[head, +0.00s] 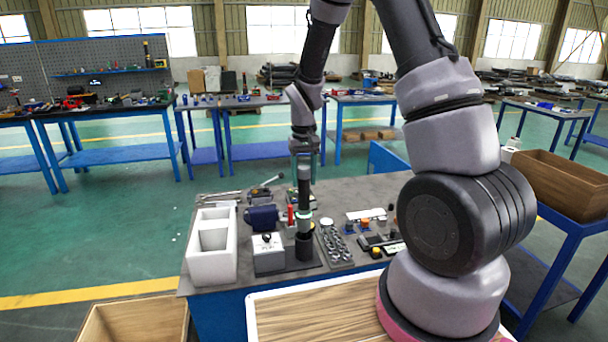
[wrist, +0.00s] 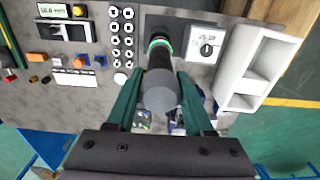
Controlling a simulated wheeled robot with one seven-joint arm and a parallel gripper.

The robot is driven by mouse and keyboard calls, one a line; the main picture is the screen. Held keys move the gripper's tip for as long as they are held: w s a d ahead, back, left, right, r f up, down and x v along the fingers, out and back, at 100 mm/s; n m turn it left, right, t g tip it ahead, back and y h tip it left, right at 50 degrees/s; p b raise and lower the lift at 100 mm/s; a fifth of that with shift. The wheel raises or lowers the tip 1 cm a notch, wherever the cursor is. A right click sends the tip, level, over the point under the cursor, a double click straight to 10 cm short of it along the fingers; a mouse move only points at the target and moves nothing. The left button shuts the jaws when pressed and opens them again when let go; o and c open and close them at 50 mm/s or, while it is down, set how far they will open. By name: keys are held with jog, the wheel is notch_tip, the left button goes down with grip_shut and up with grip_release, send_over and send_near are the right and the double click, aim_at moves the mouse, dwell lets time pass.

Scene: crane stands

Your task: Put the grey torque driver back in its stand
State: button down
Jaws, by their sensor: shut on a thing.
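The grey torque driver (head: 305,190) is upright in my gripper (head: 304,160), above the dark stand (head: 304,246) on the workbench. In the wrist view, the driver (wrist: 161,92) shows its grey end toward me and its dark body with a green ring pointing away. My gripper's green fingers (wrist: 160,100) are closed on its two sides. The driver's far end lines up with the stand's black base (wrist: 178,26) there. The driver hides the stand's opening, so I cannot tell whether its tip is inside or just above.
A white box with a dial (head: 268,252) is left of the stand, with a white divided tray (head: 211,250) beyond it. A socket rack (head: 335,244) is close on the right. A red bottle (head: 291,215) stands behind. Small parts fill the right side.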

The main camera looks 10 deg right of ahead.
aim_at(304, 194)
jog(key=shift+f, duration=2.9)
jog(key=shift+c, duration=1)
grip_release()
jog(key=shift+r, duration=2.45)
jog(key=shift+r, duration=0.1)
